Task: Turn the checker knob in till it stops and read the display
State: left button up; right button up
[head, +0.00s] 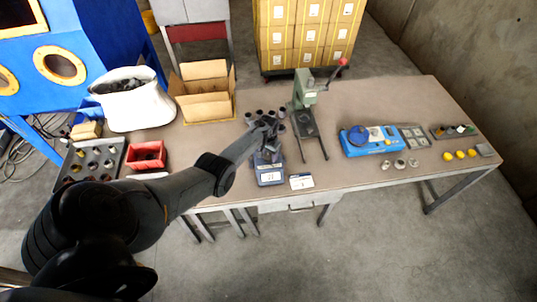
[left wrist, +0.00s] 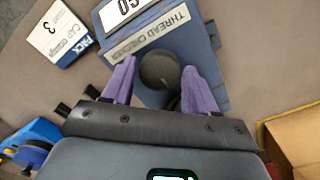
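The blue thread checker (head: 269,160) stands near the table's front edge, with a white display (head: 270,177) facing front. In the left wrist view its plate reads "THREAD CHECKER" (left wrist: 148,38), and the display (left wrist: 122,10) is cut by the top edge and seems to read "GO". A dark round knob (left wrist: 160,70) sits below the plate. The purple fingers of my left gripper (left wrist: 160,72) flank the knob closely on both sides; I cannot tell if they press on it. In the head view my left gripper (head: 263,130) hides the knob. My right gripper is out of view.
A white card (head: 301,182) lies right of the checker; in the left wrist view it reads "PACK", "CAP", "3". Dark cups (head: 281,114) and a green press (head: 305,95) stand behind. A red bin (head: 147,155) is left, a blue device (head: 367,140) right.

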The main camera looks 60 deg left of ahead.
aim_at(268, 156)
pick_arm(q)
jog(key=shift+o, duration=1.2)
jog(key=shift+r, duration=0.15)
jog(key=shift+r+p, duration=0.3)
jog(key=shift+r, duration=0.05)
notch_tip(268, 156, up, 10)
jog(key=p, duration=0.3)
jog(key=shift+f, duration=0.1)
